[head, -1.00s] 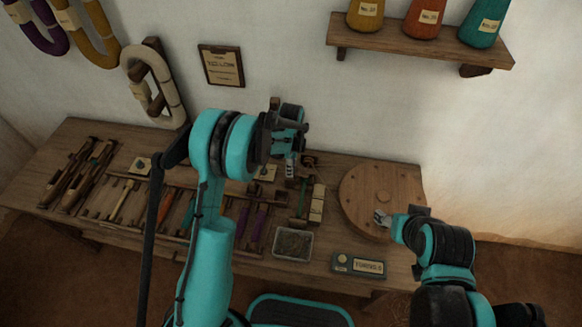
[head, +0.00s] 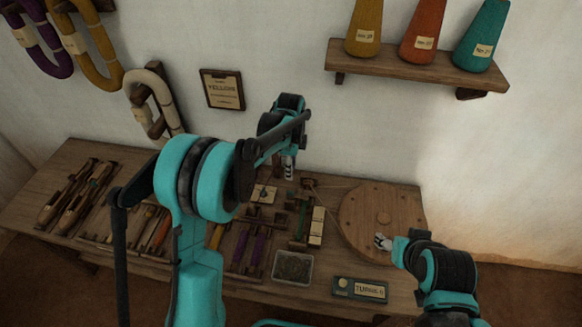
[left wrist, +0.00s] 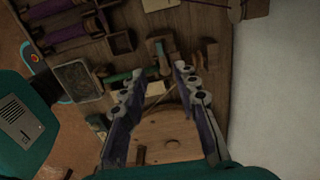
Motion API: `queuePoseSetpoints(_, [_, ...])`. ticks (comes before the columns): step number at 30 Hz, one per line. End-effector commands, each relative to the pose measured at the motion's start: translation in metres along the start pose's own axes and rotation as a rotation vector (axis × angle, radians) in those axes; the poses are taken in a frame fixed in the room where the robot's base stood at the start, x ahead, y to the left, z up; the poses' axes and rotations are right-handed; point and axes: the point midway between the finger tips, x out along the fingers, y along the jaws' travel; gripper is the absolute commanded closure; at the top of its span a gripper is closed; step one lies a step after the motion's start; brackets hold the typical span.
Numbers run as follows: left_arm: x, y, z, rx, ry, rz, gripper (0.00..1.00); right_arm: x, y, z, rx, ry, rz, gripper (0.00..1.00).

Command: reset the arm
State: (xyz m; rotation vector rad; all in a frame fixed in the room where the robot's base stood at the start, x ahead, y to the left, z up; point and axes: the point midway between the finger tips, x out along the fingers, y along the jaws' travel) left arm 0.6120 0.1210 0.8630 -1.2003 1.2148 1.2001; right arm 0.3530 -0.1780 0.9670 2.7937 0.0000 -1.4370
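My left arm rises through the middle of the head view and bends over the wooden bench (head: 110,163). Its gripper (head: 289,170) points down over the back of the bench, partly hidden by the wrist. In the left wrist view the two fingers (left wrist: 158,80) stand apart with nothing held between them. A round wooden disc (left wrist: 170,130) shows beyond and between the fingers. My right gripper (head: 383,241) is low over or against the front of the round disc (head: 375,205). It is too small to tell whether its fingers are apart.
A metal tray (head: 293,266) and a labelled box (head: 359,289) sit along the bench's front edge. Shuttles (head: 78,190) and several tools lie at left. A wall shelf (head: 415,72) holds coloured cones. Yarn hanks (head: 155,105) and a plaque (head: 222,89) hang on the wall.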

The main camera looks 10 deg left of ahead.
Motion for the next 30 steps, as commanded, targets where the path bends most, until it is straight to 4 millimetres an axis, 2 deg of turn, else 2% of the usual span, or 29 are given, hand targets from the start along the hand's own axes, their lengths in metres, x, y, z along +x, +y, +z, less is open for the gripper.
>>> queuePoseSetpoints(8, [-0.002,0.002,0.001,-0.010,0.000,-0.004,0.70,0.000,0.000,0.000,0.000,0.000,0.000,0.39])
queuePoseSetpoints(11, [-0.016,0.010,0.004,-0.066,0.003,-0.025,0.70,0.000,0.000,0.000,0.000,0.000,0.000,0.39])
queuePoseSetpoints(14, [-0.041,0.028,0.010,-0.185,0.012,-0.072,0.70,0.000,0.000,0.000,0.000,0.000,0.000,0.39])
queuePoseSetpoints(18, [-0.079,0.065,0.020,-0.417,0.044,-0.160,0.70,0.000,0.000,0.000,0.000,0.000,0.000,0.39])
queuePoseSetpoints(21, [-0.100,0.095,0.027,-0.586,0.079,-0.222,0.70,0.000,0.000,0.000,0.000,0.000,0.000,0.39])
queuePoseSetpoints(25, [-0.118,0.135,0.035,-0.805,0.140,-0.297,0.70,0.000,0.000,0.000,0.000,0.000,0.000,0.39])
queuePoseSetpoints(30, [-0.126,0.188,0.044,-1.084,0.245,-0.385,0.70,0.000,0.000,0.000,0.000,0.000,0.000,0.39])
